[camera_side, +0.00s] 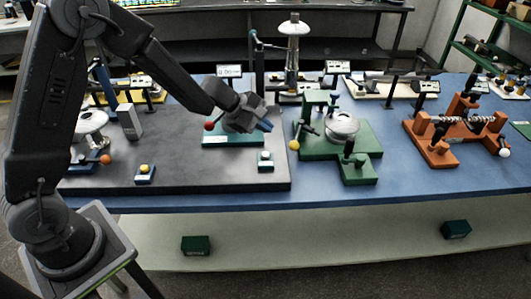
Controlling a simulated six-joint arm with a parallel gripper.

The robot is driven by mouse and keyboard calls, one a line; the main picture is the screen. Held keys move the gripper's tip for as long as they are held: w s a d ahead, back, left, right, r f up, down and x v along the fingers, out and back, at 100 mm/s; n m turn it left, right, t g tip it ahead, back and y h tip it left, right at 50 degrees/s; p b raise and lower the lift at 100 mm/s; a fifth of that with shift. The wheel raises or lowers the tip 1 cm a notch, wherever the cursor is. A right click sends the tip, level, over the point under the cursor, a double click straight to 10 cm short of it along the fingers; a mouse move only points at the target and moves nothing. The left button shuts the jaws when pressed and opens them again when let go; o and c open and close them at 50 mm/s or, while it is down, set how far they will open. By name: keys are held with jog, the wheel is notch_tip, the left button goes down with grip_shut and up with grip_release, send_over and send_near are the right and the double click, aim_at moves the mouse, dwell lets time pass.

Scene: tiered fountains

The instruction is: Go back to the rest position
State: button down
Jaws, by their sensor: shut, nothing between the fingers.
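My gripper (264,125) is at the end of my arm, which reaches in from the left. It is shut and empty, above the right part of the dark grey board (205,178) on the blue table (400,184). Below and behind it is a teal-green base (228,141) with a red ball (209,126) at its left. My gripper covers part of this device, and I cannot tell whether they touch.
A small box with a pale button (265,158) stands just below my gripper, and one with a yellow button (145,171) is left. A green fixture with a silver disc (342,125) and an orange spring fixture (437,153) stand right. A tall metal column (293,55) rises behind.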

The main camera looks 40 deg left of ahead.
jog(key=shift+r, duration=0.1)
jog(key=s+d+r+m+g, duration=0.1)
jog(key=s+d+r+m, duration=0.2)
jog(key=s+r+m, duration=0.4)
jog(key=s+d+r+m+g, duration=0.1)
jog(key=s+d+r+m, duration=0.25)
jog(key=s+r, duration=0.35)
jog(key=s+a+r+m+y, duration=0.1)
jog(key=s+a+m+y, duration=0.2)
jog(key=s, duration=0.5)
jog(key=s+a+r+m+y, duration=0.1)
jog(key=s+a+m, duration=0.3)
jog(key=s, duration=0.4)
jog(key=shift+s+r+m+y, duration=0.25)
jog(key=shift+s+m+y, duration=0.15)
jog(key=shift+m+y, duration=0.5)
